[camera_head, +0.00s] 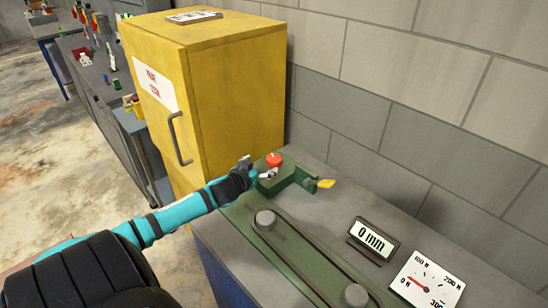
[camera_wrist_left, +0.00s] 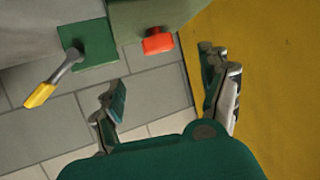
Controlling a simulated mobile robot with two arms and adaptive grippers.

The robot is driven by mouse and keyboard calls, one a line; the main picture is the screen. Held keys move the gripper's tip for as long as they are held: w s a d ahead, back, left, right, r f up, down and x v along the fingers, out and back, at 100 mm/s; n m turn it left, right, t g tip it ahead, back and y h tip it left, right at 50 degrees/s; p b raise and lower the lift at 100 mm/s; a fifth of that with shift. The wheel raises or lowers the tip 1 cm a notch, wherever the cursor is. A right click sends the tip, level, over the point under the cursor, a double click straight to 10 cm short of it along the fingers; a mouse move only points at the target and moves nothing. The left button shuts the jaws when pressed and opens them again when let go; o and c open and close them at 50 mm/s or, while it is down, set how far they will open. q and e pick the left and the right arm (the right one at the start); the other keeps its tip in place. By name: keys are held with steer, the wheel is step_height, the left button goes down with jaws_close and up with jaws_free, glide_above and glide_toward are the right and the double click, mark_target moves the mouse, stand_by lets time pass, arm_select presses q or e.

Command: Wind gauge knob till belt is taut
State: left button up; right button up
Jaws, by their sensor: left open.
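A red knob (camera_head: 274,160) sits on top of a green block at the far end of a green bench fixture (camera_head: 235,213). A crank with a yellow handle (camera_head: 325,183) sticks out of the block's right side. A dark belt (camera_head: 300,262) runs between two grey pulleys. My left gripper (camera_head: 264,172) is open beside the red knob. In the left wrist view, the red knob (camera_wrist_left: 158,42) lies beyond the gap between the open fingers (camera_wrist_left: 168,88), apart from both; the yellow handle (camera_wrist_left: 40,95) is to the left. My right gripper is not in view.
A display (camera_head: 373,239) reads 0 mm. A dial (camera_head: 427,280) has its red needle near 0 N. A yellow cabinet (camera_head: 230,90) stands close behind my left arm, and a block wall (camera_head: 430,120) runs along the bench's far right side.

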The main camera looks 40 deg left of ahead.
mark_target(273, 159)
arm_select(q)
steer(key=x, duration=0.8)
steer(key=shift+w+p, duration=0.25)
steer(key=shift+p, duration=0.15)
steer(key=shift+x, duration=1.8)
steer(key=shift+s+f, duration=0.1)
steer(key=shift+f, duration=0.1)
steer(key=c, duration=1.2)
steer(key=shift+o, duration=0.2)
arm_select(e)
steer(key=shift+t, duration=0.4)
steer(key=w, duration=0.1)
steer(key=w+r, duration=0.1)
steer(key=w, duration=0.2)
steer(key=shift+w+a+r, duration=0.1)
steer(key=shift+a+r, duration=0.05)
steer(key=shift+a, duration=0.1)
arm_select(q)
steer(key=shift+a+m+h, duration=0.1)
steer(key=shift+m+h, duration=0.2)
steer(key=shift+h, duration=0.1)
